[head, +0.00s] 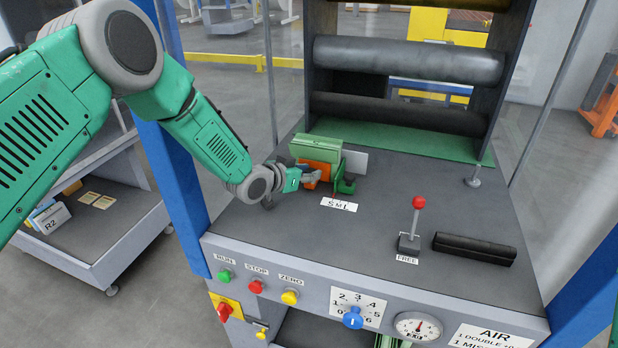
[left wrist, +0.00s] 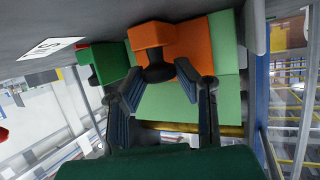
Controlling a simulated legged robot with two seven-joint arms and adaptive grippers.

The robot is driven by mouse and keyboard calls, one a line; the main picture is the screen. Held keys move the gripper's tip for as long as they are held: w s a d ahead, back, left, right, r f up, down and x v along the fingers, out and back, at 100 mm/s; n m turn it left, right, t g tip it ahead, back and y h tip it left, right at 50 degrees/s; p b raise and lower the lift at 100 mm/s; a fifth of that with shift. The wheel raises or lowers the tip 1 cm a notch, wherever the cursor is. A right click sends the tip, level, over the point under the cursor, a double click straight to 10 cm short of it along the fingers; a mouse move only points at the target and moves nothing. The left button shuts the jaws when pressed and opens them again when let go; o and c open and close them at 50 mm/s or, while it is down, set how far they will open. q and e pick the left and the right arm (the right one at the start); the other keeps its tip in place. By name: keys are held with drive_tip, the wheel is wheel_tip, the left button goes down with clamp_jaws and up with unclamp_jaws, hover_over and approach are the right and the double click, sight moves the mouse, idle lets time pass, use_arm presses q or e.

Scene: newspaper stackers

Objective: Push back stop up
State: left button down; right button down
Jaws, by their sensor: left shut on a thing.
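The back stop appears to be the orange block (head: 317,172) beside a green block (head: 316,149) on the grey machine top, by the "SML" label (head: 339,204). In the left wrist view the orange block (left wrist: 190,42) has a dark knob (left wrist: 155,72) on its face. My left gripper (head: 308,178) reaches in from the left at the orange block. In the left wrist view its fingers (left wrist: 158,85) stand on either side of the dark knob, shut on it. The fingers partly hide the block's front in the head view. My right gripper is not in view.
A smaller green block (head: 347,185) stands just right of the orange block. Dark rollers (head: 408,62) lie behind. A red-knobbed lever (head: 418,203) and a black bar (head: 475,249) are at the right. Clear machine top lies between the label and lever.

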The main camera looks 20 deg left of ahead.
use_arm(q)
drive_tip(key=c, duration=1.5)
unclamp_jaws()
drive_tip(key=shift+s+a+f, duration=0.1)
drive_tip(key=shift+s+f, duration=0.05)
drive_tip(key=shift+o, duration=1.2)
drive_tip(key=shift+a, duration=0.3)
drive_tip(key=shift+s+d+r, duration=0.1)
drive_tip(key=shift+s+r, duration=0.2)
drive_tip(key=shift+s, duration=0.15)
drive_tip(key=v, duration=0.7)
drive_tip(key=a+v, duration=0.1)
drive_tip(key=v, duration=0.2)
drive_tip(key=shift+a+f, duration=0.15)
drive_tip(key=shift+f, duration=0.1)
drive_tip(key=shift+s+r, duration=0.1)
drive_tip(key=shift+s, duration=0.15)
drive_tip(key=shift+d, duration=0.2)
